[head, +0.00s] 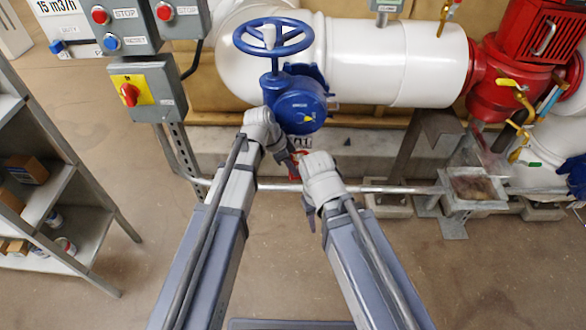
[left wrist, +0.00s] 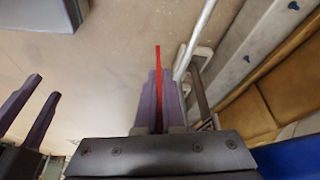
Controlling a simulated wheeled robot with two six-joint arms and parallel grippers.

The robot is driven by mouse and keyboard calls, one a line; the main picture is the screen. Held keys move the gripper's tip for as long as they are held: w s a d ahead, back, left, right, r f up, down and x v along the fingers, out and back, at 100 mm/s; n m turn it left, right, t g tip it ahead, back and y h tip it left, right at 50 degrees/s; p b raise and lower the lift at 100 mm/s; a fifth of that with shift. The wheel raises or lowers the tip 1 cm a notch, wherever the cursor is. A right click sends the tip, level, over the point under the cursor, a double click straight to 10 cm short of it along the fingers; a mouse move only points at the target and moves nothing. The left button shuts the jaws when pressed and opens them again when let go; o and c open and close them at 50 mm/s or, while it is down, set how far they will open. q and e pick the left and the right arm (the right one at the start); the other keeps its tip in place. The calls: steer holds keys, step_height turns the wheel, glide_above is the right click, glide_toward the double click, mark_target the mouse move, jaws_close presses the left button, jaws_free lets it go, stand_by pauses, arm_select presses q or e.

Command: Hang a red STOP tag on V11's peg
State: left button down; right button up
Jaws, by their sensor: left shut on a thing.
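My left gripper (head: 291,160) is below the blue gear valve in the head view. In the left wrist view its two purple fingers (left wrist: 158,98) are shut on a thin red tag (left wrist: 157,62), seen edge-on and sticking out past the tips. A bit of red (head: 301,156) shows by the left gripper in the head view. My right gripper (head: 310,218) is beside it, pointing down; its fingers (left wrist: 30,112) stand apart in the left wrist view and look empty. The blue valve (head: 296,102) with its handwheel (head: 272,38) sits on the white pipe. I cannot make out V11's peg or label.
A grey box with a red-and-yellow switch (head: 131,91) stands left of the valve. A metal shelf (head: 75,215) is at far left. A thin pipe (head: 390,189) runs low across to a grey tray (head: 474,203). A red pump (head: 520,50) is at right.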

arm_select(q)
steer(key=shift+w+f, duration=0.15)
steer(key=shift+f, duration=0.1)
arm_select(e)
steer(key=shift+f, duration=0.2)
stand_by(0.5)
arm_select(q)
steer(key=c, duration=1)
jaws_free()
steer(key=shift+o, duration=0.2)
steer(key=shift+r, duration=0.15)
arm_select(e)
steer(key=shift+r, duration=0.1)
